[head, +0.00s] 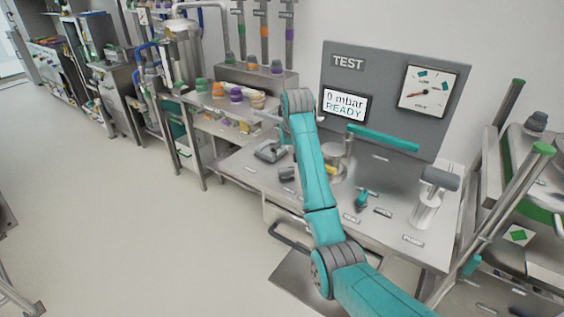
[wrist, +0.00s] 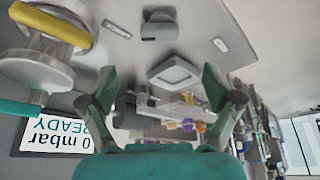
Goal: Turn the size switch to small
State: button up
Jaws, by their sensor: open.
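A dark grey block-shaped knob (head: 286,173) sits on the grey bench top, left of my arm. It looks like the size switch, but its labels are too small to read. In the wrist view, a similar grey knob (wrist: 159,27) shows at the top, with a pale label (wrist: 117,28) on one side and another (wrist: 220,45) on the other. Which way it is turned is unclear. My gripper (wrist: 160,76) is open and empty, its two teal fingers wide apart. The knob lies beyond the fingertips, apart from them. In the head view my arm mostly hides the gripper.
A grey TEST panel (head: 348,62) with a "0 mbar READY" display (head: 345,104) and a dial (head: 428,88) stands behind the bench. A teal bar (head: 383,138), a teal-handled valve (head: 362,200) and a pump cylinder (head: 427,210) are to the right. A square tray-like device (head: 270,152) is near the knob.

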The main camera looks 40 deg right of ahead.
aim_at(286, 169)
jog(key=x, duration=1)
jog(key=shift+f, duration=0.35)
jog(key=c, duration=1.1)
